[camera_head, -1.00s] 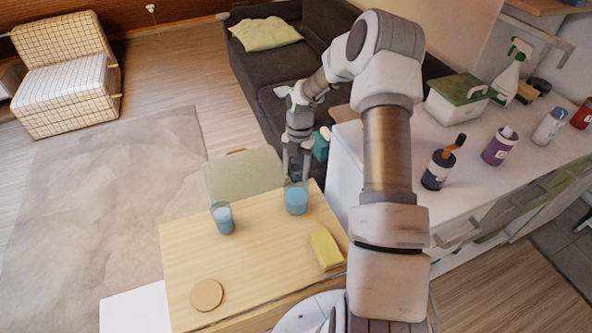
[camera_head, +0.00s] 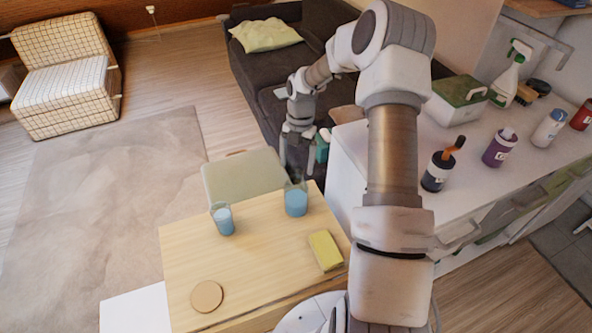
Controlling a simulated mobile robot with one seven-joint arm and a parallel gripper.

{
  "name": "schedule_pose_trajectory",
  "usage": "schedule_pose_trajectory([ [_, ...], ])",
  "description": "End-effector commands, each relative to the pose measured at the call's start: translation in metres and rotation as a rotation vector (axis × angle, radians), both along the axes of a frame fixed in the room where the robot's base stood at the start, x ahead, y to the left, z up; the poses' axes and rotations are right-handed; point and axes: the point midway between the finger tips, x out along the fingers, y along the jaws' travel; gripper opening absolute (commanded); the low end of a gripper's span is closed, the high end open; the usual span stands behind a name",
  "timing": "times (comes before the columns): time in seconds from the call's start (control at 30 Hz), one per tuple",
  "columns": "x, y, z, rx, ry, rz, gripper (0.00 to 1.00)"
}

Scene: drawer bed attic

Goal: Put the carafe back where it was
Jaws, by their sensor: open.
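The carafe (camera_head: 296,203) is a clear vessel with blue liquid. It stands upright on the wooden table (camera_head: 250,265) near its far right corner. My gripper (camera_head: 297,168) is open and empty, with its fingers pointing down above and behind the carafe's top in the picture. The fingers appear clear of the carafe. A drinking glass (camera_head: 222,219) with blue liquid stands left of the carafe. A round tan coaster (camera_head: 206,296) lies bare near the table's front left corner.
A yellow sponge-like block (camera_head: 325,250) lies on the table's right side. A pale green chair (camera_head: 242,177) is behind the table. The white counter (camera_head: 400,150) on the right bears several bottles and a green-lidded box (camera_head: 457,99). The table's middle is clear.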

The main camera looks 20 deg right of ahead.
Motion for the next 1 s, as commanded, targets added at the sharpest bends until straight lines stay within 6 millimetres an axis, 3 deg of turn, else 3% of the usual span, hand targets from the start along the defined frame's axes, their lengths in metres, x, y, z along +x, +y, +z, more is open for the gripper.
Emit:
schedule_pose_trajectory([
  [0.2,0.006,-0.005,0.049,0.0,-0.004,-0.002,0.89],
  [0.4,0.008,-0.008,0.075,0.0,-0.001,-0.001,0.89],
  [1.0,0.008,-0.008,0.082,0.0,0.0,-0.002,0.89],
])
